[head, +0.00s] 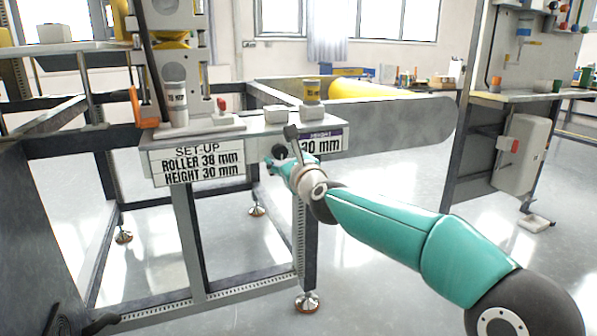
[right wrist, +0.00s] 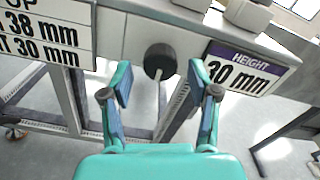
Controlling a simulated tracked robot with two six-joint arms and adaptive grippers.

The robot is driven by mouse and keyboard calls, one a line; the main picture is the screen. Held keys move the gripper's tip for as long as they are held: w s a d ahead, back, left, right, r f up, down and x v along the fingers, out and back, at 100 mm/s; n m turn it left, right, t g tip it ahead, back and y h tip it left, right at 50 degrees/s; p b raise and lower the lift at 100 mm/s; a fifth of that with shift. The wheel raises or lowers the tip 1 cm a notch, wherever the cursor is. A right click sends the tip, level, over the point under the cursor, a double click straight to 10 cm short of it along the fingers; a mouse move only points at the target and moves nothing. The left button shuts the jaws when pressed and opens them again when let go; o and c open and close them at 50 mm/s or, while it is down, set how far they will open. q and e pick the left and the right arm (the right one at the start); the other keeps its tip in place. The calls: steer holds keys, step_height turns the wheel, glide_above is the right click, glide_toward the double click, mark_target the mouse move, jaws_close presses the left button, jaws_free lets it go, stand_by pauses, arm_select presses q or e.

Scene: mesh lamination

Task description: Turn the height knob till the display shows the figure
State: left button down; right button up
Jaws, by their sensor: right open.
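The round dark height knob (right wrist: 160,60) sits on the front of the bench rail, and it also shows in the head view (head: 279,151). The height display (right wrist: 240,72) to its right reads 30 mm; in the head view (head: 328,143) my arm partly covers it. The set-up sign (head: 197,163) reads roller 38 mm, height 30 mm. My right gripper (right wrist: 160,80) is open and empty, its fingers pointing at the knob, one to each side in the picture. The fingertips look just short of the knob, with no contact visible. My left gripper is not in view.
A white-topped bench (head: 250,128) carries the machine column (head: 183,50) and small containers. A grey cabinet frame (head: 480,130) stands at right. Bench legs stand below the knob; the floor in front is clear.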

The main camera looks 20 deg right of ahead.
steer(key=s, duration=0.9)
steer(key=shift+s+d+f, duration=0.15)
steer(key=shift+d, duration=0.05)
